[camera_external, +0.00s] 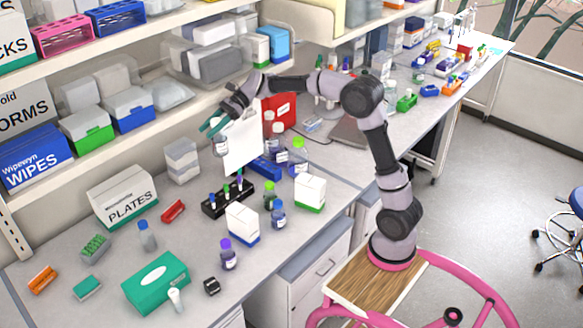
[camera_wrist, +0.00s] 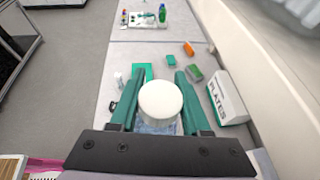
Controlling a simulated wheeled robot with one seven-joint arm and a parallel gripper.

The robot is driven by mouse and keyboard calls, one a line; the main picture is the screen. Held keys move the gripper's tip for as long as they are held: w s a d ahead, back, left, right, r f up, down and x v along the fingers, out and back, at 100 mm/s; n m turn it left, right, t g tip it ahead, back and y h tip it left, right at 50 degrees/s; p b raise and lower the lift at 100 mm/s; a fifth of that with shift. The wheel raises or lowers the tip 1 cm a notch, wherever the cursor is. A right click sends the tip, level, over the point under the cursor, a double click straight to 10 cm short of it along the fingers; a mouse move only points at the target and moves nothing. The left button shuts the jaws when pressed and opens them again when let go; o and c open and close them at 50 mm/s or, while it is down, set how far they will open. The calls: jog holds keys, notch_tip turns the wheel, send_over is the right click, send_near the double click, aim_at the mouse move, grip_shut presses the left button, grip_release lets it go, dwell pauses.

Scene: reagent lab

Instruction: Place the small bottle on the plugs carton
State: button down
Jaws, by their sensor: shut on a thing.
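My gripper (camera_external: 212,125) is at the end of the raised arm, above the bench near the shelf edge. It is shut on a small bottle (camera_external: 220,147). In the wrist view, the bottle's round white cap (camera_wrist: 160,99) sits between the green fingers of my gripper (camera_wrist: 157,97). Its clear body is mostly hidden below the cap. The bottle is held above the bench, apart from the surface. No label reading plugs is legible in either view. A carton marked PLATES (camera_external: 123,196) stands on the bench at the left; it also shows in the wrist view (camera_wrist: 227,98).
A white panel (camera_external: 243,145) stands just right of the held bottle. A black tube rack (camera_external: 227,198), white cartons (camera_external: 242,224) and several bottles crowd the bench middle. A green box (camera_external: 156,283) lies in front. The shelf (camera_external: 100,150) overhangs the back.

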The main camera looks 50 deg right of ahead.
jog(key=s+d+m+t+h, duration=0.1)
jog(key=s+d+m+t, duration=0.2)
jog(key=d, duration=0.8)
jog(key=s+d+m+t+h, duration=0.15)
jog(key=s+d, duration=0.45)
jog(key=d, duration=0.6)
jog(key=s+d+m+t+h, duration=0.1)
jog(key=s+d+m+t, duration=0.25)
jog(key=d, duration=0.75)
notch_tip(320, 180, down, 25)
jog(key=shift+s+r+n, duration=0.15)
jog(key=shift+s+n, duration=0.15)
jog(key=shift+c, duration=1.8)
grip_release()
jog(key=shift+d, duration=0.1)
